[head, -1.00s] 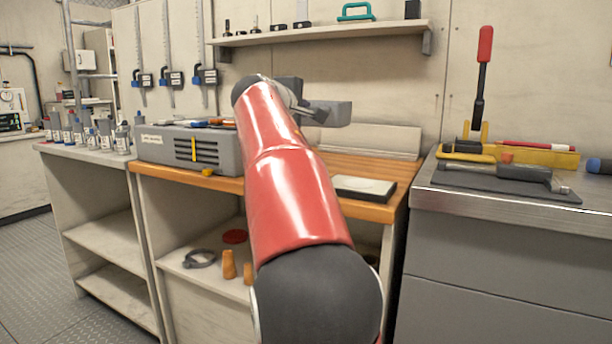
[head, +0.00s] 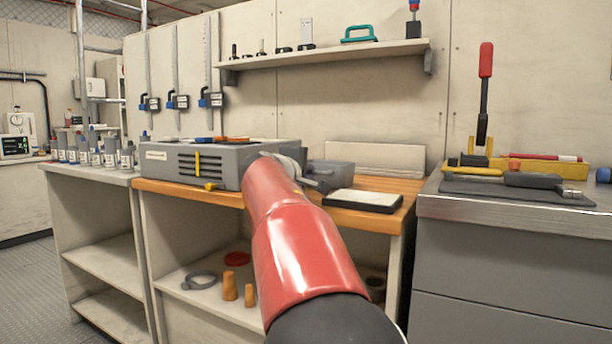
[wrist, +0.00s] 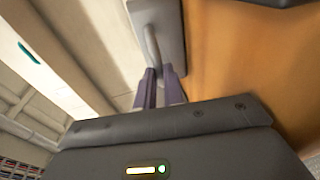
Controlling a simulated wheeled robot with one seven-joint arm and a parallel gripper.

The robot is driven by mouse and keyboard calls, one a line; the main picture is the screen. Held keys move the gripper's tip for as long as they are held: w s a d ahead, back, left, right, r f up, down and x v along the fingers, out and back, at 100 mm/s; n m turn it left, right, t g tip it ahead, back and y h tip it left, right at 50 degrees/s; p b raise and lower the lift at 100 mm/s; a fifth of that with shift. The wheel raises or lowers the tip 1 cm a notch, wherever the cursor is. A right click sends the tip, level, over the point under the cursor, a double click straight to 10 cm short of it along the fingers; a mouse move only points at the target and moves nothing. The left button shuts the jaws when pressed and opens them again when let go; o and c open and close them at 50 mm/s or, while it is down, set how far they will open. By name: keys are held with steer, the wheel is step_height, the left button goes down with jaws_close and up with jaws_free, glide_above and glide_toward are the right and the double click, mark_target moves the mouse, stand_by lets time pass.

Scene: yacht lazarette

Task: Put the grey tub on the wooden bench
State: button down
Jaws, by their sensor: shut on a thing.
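The grey tub (head: 338,172) is at the wooden bench (head: 384,186), just beyond my wrist, between the grey toolbox-like case and the white block. My gripper (wrist: 160,76) is shut on the tub, which also shows in the wrist view (wrist: 174,38); its two purple fingers meet at a curved grey part of it. The tub looks level, at or very near the bench top; I cannot tell whether it touches. My red arm hides part of its left side and most of the gripper in the head view.
The grey case (head: 220,166) with coloured tools stands on the bench to the left. The white block on a dark base (head: 362,199) lies close at the front right. A pale board (head: 376,158) leans at the wall behind. A shelf (head: 330,53) runs above.

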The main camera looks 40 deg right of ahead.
steer(key=shift+f, duration=0.1)
steer(key=c, duration=1.5)
jaws_free()
steer(key=shift+r, duration=0.2)
steer(key=v, duration=1.2)
steer(key=shift+b, duration=0.4)
steer(key=s+a+f+m+g+y, duration=0.1)
steer(key=s+a+f+m+y, duration=0.1)
steer(key=s+a+f+y, duration=0.75)
steer(key=s+a+f+m+g, duration=0.15)
steer(key=s+a+f, duration=0.4)
steer(key=f, duration=0.85)
steer(key=s+a+f+m+y, duration=0.2)
steer(key=s+a+f+y, duration=0.35)
steer(key=a+f, duration=0.45)
step_height(320, 180, up, 10)
steer(key=d+p, duration=0.1)
steer(key=p, duration=0.9)
steer(key=shift+s+d+f+h+p, duration=0.2)
steer(key=shift+d+h+p, duration=0.05)
steer(key=shift+h+p, duration=0.05)
